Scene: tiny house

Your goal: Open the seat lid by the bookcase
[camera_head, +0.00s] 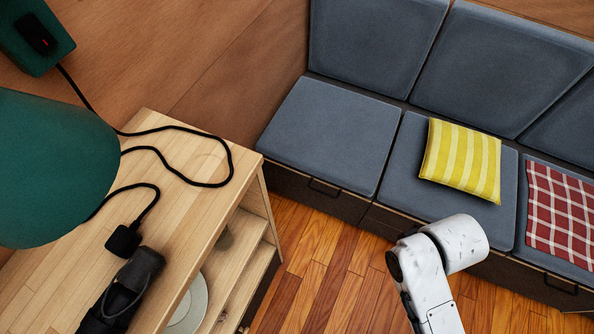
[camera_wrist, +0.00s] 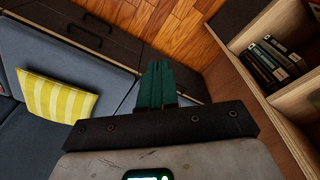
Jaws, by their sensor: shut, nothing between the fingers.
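The bench has grey-blue seat cushions. Its seat lid nearest the wooden shelf unit (camera_head: 332,132) lies flat and looks closed. A dark handle (camera_head: 325,187) sits on the bench front below that cushion. In the wrist view my gripper (camera_wrist: 165,66) has green fingers pressed together with nothing between them. Its tips show in front of the dark bench front and wooden floor, between the grey cushions and a bookcase (camera_wrist: 245,68). I cannot tell whether the tips touch anything. My gripper is outside the head view; only a white part of my arm shows there.
A yellow striped pillow (camera_head: 460,160) lies on the middle seat, and a red checked cloth (camera_head: 563,212) on the right one. A wooden shelf unit (camera_head: 150,215) with a black cable (camera_head: 180,128) stands at left. Wooden floor (camera_head: 320,265) is clear between unit and bench.

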